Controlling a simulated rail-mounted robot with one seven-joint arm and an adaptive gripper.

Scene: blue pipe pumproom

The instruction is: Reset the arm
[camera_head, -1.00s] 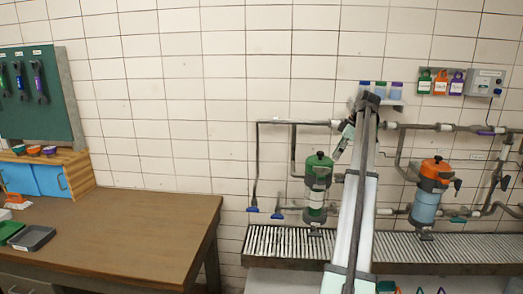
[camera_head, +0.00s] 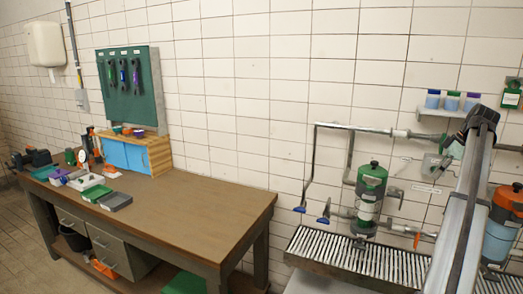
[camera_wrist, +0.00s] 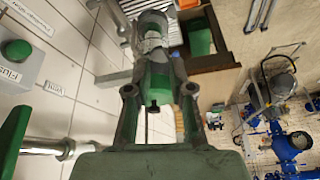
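I see nothing clearly held. The fingertips are small and partly hidden in the head view.
Pipes (camera_head: 350,128) run along the tiled wall, above a slatted drain tray (camera_head: 345,262). An orange-topped filter (camera_head: 503,225) stands behind my arm. A shelf (camera_head: 448,113) holds small jars. A wooden workbench (camera_head: 190,210) is at left, its right half clear.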

